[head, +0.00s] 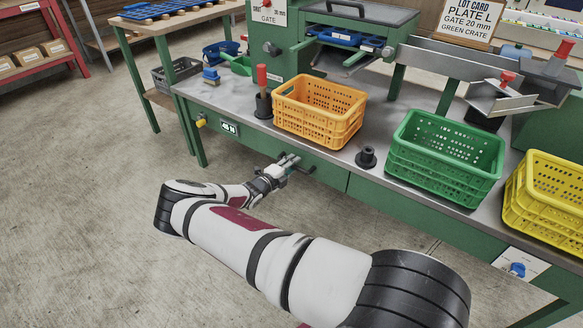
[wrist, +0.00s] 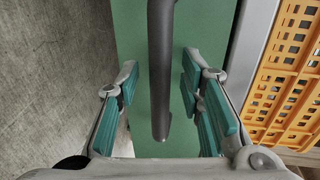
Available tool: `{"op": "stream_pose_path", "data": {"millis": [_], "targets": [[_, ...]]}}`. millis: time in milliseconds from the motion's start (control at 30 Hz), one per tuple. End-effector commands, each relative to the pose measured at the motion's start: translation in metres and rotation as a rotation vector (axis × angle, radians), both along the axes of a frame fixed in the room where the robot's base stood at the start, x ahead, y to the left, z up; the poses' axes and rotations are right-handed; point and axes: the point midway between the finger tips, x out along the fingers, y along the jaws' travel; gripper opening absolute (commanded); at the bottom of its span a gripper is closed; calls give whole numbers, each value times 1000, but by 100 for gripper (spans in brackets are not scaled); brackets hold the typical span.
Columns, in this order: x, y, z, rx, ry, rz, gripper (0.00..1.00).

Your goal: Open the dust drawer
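The dust drawer's green front (head: 326,173) is set in the bench's front, below the orange crate. Its dark bar handle (wrist: 161,60) runs up and down the middle of the wrist view, in front of the green panel. My gripper (head: 288,161) is at the drawer front. In the wrist view its teal-padded fingers are spread, one side left and the other right of the handle. Gaps show on both sides, so the pads are not pressed on the bar. The drawer looks flush with the bench. In the head view my gripper hides most of the handle.
Orange (head: 319,112), green (head: 446,157) and yellow (head: 546,202) crates stand on the bench top (head: 235,100). A red-handled lever (head: 262,78) and a black knob (head: 366,157) stand near the bench edge. The floor before the bench is clear.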

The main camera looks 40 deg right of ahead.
Motion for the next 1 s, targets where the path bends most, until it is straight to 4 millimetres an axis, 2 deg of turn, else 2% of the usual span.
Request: {"op": "stream_pose_path", "data": {"millis": [300,333,467,767,867,1000], "targets": [[1,-2,-1,0,0,1,35],[1,-2,0,0,0,1,30],[1,-2,0,0,0,0,1],[0,0,0,1,0,1,0],[-2,7,0,1,0,0,0],[-10,30,0,2,0,2,0]]}}
